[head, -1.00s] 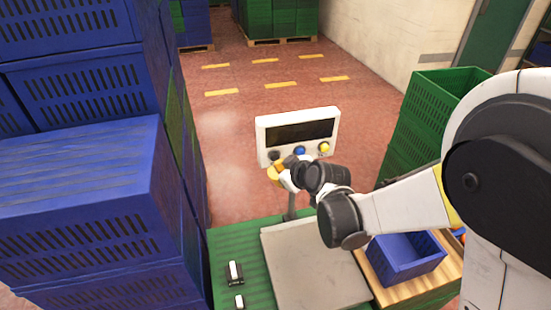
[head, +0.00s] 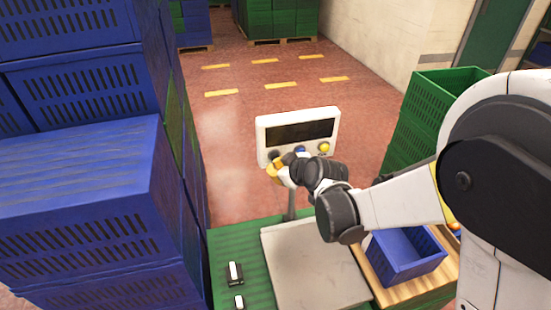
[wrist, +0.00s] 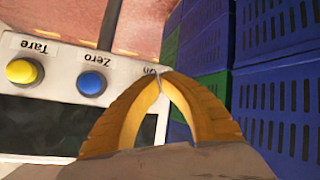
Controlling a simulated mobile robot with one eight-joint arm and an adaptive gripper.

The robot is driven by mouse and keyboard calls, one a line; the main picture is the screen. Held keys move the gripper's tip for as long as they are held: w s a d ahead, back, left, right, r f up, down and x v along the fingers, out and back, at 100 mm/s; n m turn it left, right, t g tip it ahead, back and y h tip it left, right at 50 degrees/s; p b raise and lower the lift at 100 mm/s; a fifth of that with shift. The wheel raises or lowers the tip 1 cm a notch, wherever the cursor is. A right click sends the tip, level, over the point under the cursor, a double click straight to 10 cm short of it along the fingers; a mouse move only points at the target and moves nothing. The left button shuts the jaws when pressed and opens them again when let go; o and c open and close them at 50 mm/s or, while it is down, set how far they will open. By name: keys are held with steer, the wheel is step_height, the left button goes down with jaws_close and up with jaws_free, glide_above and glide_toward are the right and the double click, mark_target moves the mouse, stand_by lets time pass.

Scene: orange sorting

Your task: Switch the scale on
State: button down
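The scale has a white display panel (head: 262,132) with a dark, blank screen (head: 299,132). In the head view a dark button (head: 273,156) sits at its lower left, then a blue button (head: 300,150) and a yellow button (head: 324,147). My gripper (head: 274,170) is in front of the panel, just below the dark button. In the wrist view my yellow gripper fingers (wrist: 157,78) meet at their tips over the "On" label. They hide the button there, so I cannot tell whether they touch it. The Zero button (wrist: 92,83) and Tare button (wrist: 24,71) are clear of the fingers.
The scale's flat plate (head: 310,270) is bare and sits on a green surface (head: 225,245). A blue bin (head: 405,262) stands to its right. Blue crates (head: 85,180) are stacked on the left, and green crates (head: 430,110) on the right.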

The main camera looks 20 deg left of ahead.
steer(key=shift+w+a, duration=0.25)
steer(key=shift+w, duration=0.15)
stand_by(0.4)
steer(key=shift+s, duration=0.15)
steer(key=shift+s+d, duration=0.5)
steer(key=shift+s, duration=0.2)
steer(key=shift+s, duration=0.15)
steer(key=s+d, duration=0.1)
steer(key=s, duration=0.1)
steer(key=s+d+b, duration=0.1)
steer(key=s, duration=0.1)
steer(key=shift+d, duration=0.3)
stand_by(0.7)
